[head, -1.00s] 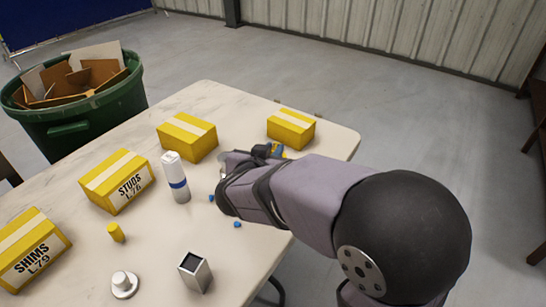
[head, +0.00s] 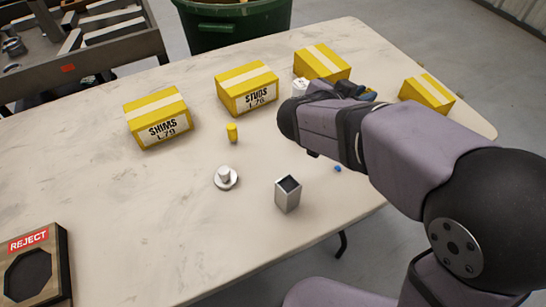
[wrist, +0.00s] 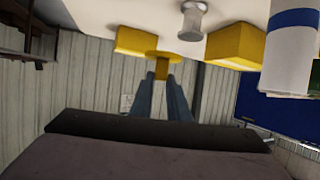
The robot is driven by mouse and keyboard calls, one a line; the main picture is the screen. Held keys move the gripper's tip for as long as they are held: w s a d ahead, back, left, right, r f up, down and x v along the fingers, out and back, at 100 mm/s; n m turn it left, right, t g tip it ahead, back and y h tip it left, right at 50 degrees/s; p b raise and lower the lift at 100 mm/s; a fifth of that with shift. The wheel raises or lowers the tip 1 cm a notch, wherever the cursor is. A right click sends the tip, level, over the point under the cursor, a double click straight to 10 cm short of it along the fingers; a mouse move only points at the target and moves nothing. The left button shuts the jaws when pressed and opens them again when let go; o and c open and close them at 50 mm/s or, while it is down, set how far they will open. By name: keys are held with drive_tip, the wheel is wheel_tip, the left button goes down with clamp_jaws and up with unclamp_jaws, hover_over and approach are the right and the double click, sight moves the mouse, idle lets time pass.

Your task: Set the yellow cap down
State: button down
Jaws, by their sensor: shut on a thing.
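My gripper (wrist: 162,82) is shut on the yellow cap (wrist: 163,58), which has a wide round flange and a narrower stem. The two fingers hold the stem, and the wrist view is upside down, with the table at the top. In the head view my arm hides most of the gripper. Only a bit of dark finger and yellow shows past the wrist, near the far right of the table (head: 120,210). Whether the cap touches the table cannot be told.
A bottle (wrist: 290,50) stands close by, mostly hidden behind my arm in the head view. Yellow boxes (head: 165,128) line the far side.

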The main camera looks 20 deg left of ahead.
drive_tip(key=s+a+p, duration=0.1)
drive_tip(key=s+a, duration=1.5)
drive_tip(key=a, duration=0.2)
drive_tip(key=shift+n+y, duration=0.3)
drive_tip(key=shift+w+a+f+b, duration=0.1)
drive_tip(key=shift+f+b, duration=0.35)
drive_tip(key=shift+f, duration=2.2)
drive_tip(key=shift+a+f+b, duration=0.1)
drive_tip(key=shift+f+b, duration=0.3)
drive_tip(key=shift+f, duration=2.25)
drive_tip(key=shift+f, duration=0.1)
drive_tip(key=c, duration=1.7)
unclamp_jaws()
drive_tip(key=shift+s+a+r, duration=0.25)
drive_tip(key=shift+s+r, duration=0.1)
drive_tip(key=shift+s, duration=0.15)
drive_tip(key=p+v, duration=0.1)
drive_tip(key=v, duration=0.9)
drive_tip(key=shift+s+a, duration=0.1)
drive_tip(key=shift+s, duration=0.35)
